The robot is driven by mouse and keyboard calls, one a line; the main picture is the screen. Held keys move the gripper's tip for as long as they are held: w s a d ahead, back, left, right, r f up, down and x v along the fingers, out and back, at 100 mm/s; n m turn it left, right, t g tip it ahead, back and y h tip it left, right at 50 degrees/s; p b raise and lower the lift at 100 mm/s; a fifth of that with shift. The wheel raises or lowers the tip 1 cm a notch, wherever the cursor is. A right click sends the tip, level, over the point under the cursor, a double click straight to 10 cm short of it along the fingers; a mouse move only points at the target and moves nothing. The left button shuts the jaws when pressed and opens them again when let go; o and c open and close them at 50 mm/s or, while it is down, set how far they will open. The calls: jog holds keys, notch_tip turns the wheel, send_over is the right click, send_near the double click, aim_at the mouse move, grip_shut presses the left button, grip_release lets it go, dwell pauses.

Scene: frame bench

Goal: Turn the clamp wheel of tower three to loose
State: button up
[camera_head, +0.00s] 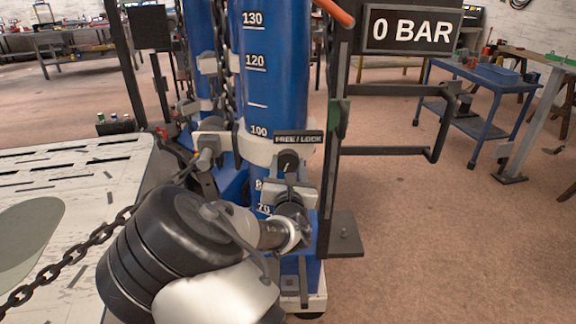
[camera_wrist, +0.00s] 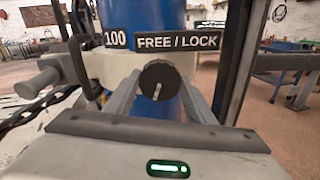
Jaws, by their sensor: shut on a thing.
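A round black knob (camera_head: 288,160) sits below a FREE / LOCK plate (camera_head: 298,137) on the pale collar of a blue tower (camera_head: 272,70). In the head view my gripper (camera_head: 289,176) is partly hidden by my wrist. I see no tower number, and cannot tell whether FREE or LOCK is set.
A grey stub handle (camera_head: 207,158) sticks out left of the knob. A chain (camera_head: 75,253) crosses the slotted bench (camera_head: 60,170) at left. A dark upright frame (camera_head: 333,150) stands close on the right, with a 0 BAR display (camera_head: 411,29) above.

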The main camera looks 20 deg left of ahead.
jog(key=o, duration=1)
jog(key=shift+o, duration=0.2)
jog(key=p+v, duration=0.1)
jog(key=v, duration=1.6)
jog(key=shift+s, duration=0.2)
